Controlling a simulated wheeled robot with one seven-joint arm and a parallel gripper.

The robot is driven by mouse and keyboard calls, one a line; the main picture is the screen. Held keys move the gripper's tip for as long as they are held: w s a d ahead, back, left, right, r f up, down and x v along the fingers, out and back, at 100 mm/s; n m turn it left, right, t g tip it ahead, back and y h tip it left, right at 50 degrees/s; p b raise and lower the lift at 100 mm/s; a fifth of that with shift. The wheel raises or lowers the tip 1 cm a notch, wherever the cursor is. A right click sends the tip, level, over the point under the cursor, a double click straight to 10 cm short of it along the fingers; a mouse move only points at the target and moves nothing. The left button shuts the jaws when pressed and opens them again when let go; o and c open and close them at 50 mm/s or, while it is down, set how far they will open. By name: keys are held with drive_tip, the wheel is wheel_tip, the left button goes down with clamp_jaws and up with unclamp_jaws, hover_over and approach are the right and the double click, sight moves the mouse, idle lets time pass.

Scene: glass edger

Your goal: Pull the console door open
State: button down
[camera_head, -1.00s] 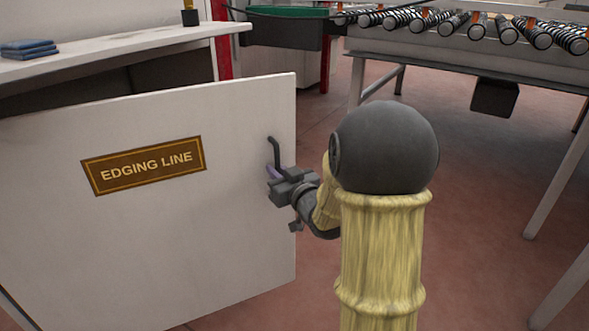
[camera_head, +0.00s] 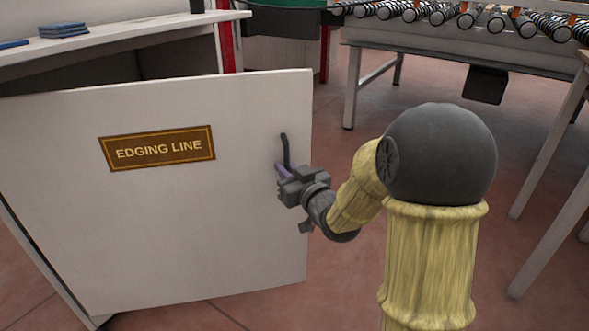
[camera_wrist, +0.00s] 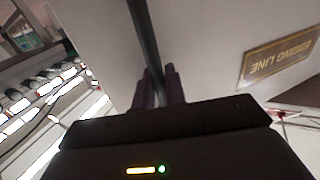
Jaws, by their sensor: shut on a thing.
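The console door (camera_head: 200,230) is a pale panel with a brown "EDGING LINE" sign (camera_head: 158,148). It stands ajar, swung out from the console, with a dark opening behind its top edge. A dark vertical bar handle (camera_head: 286,150) is near the door's right edge. My gripper (camera_head: 283,171) is at the handle's lower part, shut on it. In the wrist view the handle (camera_wrist: 143,35) runs down between the two purplish fingers (camera_wrist: 160,88), with the door (camera_wrist: 200,45) behind. The fingers hide the handle's lower end in the head view.
The console's white top (camera_head: 130,38) carries blue folded cloths (camera_head: 63,29). A roller conveyor (camera_head: 450,50) on grey legs stands at the back right, with more legs (camera_head: 550,180) at the right edge. Reddish floor (camera_head: 340,270) lies clear right of the door.

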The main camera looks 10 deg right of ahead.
idle(0.3)
drive_tip(key=c, duration=1.6)
unclamp_jaws()
drive_tip(key=shift+o, duration=0.2)
drive_tip(key=b+v, duration=0.5)
drive_tip(key=v, duration=0.7)
drive_tip(key=shift+b, duration=0.4)
